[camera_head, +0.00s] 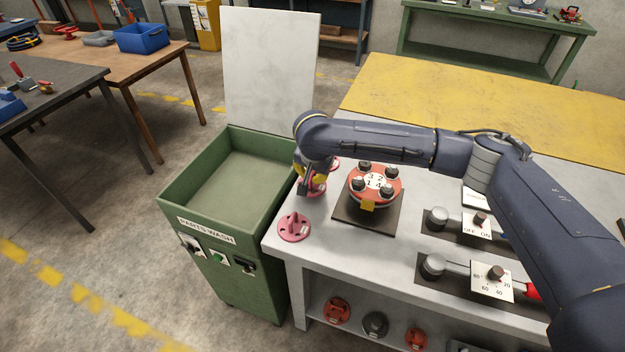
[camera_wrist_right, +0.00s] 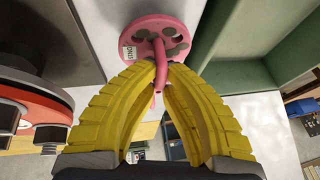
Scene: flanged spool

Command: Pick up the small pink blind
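A pink blind with a round holed disc shows under my right gripper (camera_head: 315,182) in the head view, partly hidden by the fingers. In the wrist view this pink blind (camera_wrist_right: 176,28) has a white tag and a curved pink handle. The yellow fingertips of my right gripper (camera_wrist_right: 165,66) close in on that handle from both sides. I cannot tell whether its disc touches the bench. Another pink blind (camera_head: 294,229) lies flat at the bench's front left corner, its handle upward. My left gripper is not in view.
A red flanged spool (camera_head: 375,184) with numbered top and dark knobs stands on a dark plate right of the gripper. The green parts wash basin (camera_head: 222,232) with its raised lid is close on the left. Gauge and switch fixtures (camera_head: 491,281) sit at right.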

